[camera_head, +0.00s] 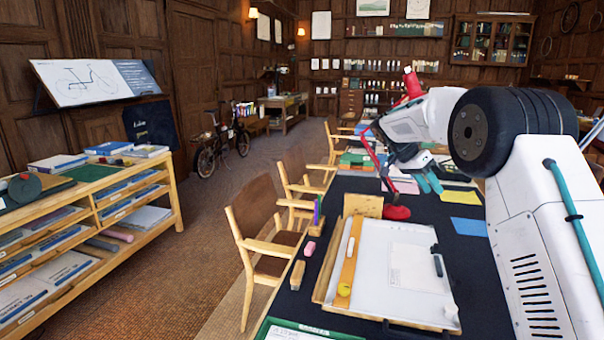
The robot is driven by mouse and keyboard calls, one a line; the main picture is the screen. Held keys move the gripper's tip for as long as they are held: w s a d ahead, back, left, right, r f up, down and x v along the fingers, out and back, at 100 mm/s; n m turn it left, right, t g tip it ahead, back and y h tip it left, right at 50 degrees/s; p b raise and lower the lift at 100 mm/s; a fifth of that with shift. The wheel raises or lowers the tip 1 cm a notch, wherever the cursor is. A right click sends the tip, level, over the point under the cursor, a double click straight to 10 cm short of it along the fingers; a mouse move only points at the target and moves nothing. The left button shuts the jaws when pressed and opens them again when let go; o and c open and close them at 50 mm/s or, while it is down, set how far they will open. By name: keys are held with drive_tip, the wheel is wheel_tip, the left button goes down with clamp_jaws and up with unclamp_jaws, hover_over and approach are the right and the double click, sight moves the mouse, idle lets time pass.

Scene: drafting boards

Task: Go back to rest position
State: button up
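My white arm reaches in from the right over the long dark table (328,200). My gripper (428,182), with two teal fingers pointing down, hangs over the table beyond the drafting board (375,275). The fingers look slightly apart, and I see nothing held between them. A red desk lamp (397,213) stands just left of my gripper, and its thin red arm passes close to my wrist.
The drafting board carries a wooden ruler (349,262) and paper. A pink eraser (310,249) lies to its left. Wooden chairs (258,220) line the table's left side. A low shelf (90,225) stands left, with open floor (205,245) between.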

drive_tip(key=s+a+r+n+t+y, duration=0.15)
drive_tip(key=s+r+n, duration=0.3)
drive_tip(key=s, duration=0.85)
drive_tip(key=s+a+r+n+y, duration=0.3)
drive_tip(key=s+r, duration=0.3)
drive_tip(key=s, duration=0.7)
drive_tip(key=s+a+f+n+y, duration=0.1)
drive_tip(key=s+f+n, duration=0.1)
drive_tip(key=s, duration=0.6)
drive_tip(key=s+a+f+n+t+y, duration=0.1)
drive_tip(key=s+f, duration=0.3)
drive_tip(key=s, duration=0.4)
drive_tip(key=s+a+f+n+t+y, duration=0.1)
drive_tip(key=s+a+f+n, duration=0.2)
drive_tip(key=s, duration=0.6)
drive_tip(key=shift+a+f+n, duration=0.2)
drive_tip(key=shift+f+n, duration=0.05)
drive_tip(key=shift+n, duration=0.1)
drive_tip(key=shift+s, duration=0.1)
